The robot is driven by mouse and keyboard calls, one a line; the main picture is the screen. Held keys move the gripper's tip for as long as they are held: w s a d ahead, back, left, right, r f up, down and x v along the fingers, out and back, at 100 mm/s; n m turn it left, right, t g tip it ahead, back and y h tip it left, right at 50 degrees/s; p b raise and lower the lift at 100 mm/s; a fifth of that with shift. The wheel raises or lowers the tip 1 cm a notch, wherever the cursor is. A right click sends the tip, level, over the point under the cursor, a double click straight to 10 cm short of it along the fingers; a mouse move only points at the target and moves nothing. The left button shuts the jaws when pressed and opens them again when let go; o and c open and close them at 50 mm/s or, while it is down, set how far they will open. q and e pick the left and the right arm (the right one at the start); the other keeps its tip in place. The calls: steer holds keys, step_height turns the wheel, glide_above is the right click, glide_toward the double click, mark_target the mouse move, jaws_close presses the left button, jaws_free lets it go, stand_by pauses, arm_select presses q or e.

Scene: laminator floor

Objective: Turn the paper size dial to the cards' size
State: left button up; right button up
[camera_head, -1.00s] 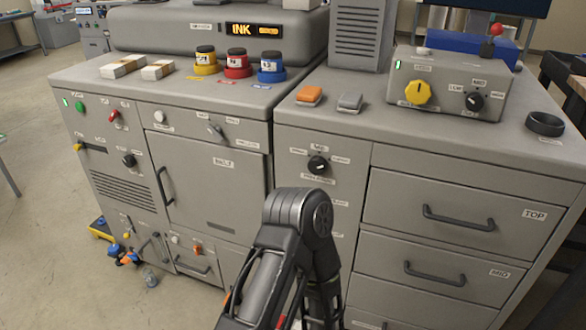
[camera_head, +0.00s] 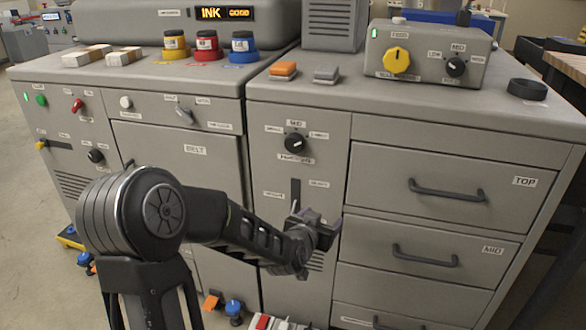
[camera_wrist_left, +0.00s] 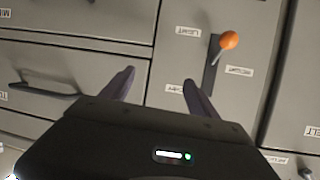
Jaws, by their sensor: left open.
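A small black dial (camera_head: 295,143) sits high on the front of the middle cabinet, with small labels around it. The one above reads MID; I cannot clearly tell where its pointer stands. My left gripper (camera_head: 318,220) is below the dial, in front of the same panel, and apart from it. In the left wrist view my left gripper (camera_wrist_left: 160,78) is open with nothing between its fingers. An orange-knobbed lever (camera_wrist_left: 228,41) in a slot stands beyond the fingers, to the right. Two pale stacks (camera_head: 88,55), possibly cards, lie on the left worktop. My right gripper is not in view.
The slot (camera_head: 295,190) is below the dial; my gripper hides its lower part. Drawers (camera_head: 440,190) with bar handles stand to the right. A control box (camera_head: 425,55) with yellow and black knobs is on top. Ink pots (camera_head: 207,45) stand at the back left.

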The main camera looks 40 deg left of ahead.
mark_target(294, 145)
arm_select(q)
steer(key=s+a+r+t+y+b, duration=0.1)
steer(key=a+r+y, duration=0.1)
steer(key=a+r, duration=0.3)
steer(key=a+r+t+y+b, duration=0.1)
steer(key=a+r, duration=0.3)
steer(key=r, duration=0.5)
steer(key=shift+s+a+r+t+y, duration=0.25)
steer(key=shift+s+a+t+y, duration=0.2)
steer(key=shift+y, duration=0.45)
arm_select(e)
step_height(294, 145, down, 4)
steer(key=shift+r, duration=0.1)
arm_select(q)
steer(key=shift+w, duration=0.1)
steer(key=shift+x, duration=3.85)
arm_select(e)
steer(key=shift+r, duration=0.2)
arm_select(q)
steer(key=shift+d, duration=0.1)
steer(key=shift+c, duration=0.4)
steer(key=shift+f, duration=0.1)
steer(key=c, duration=1.3)
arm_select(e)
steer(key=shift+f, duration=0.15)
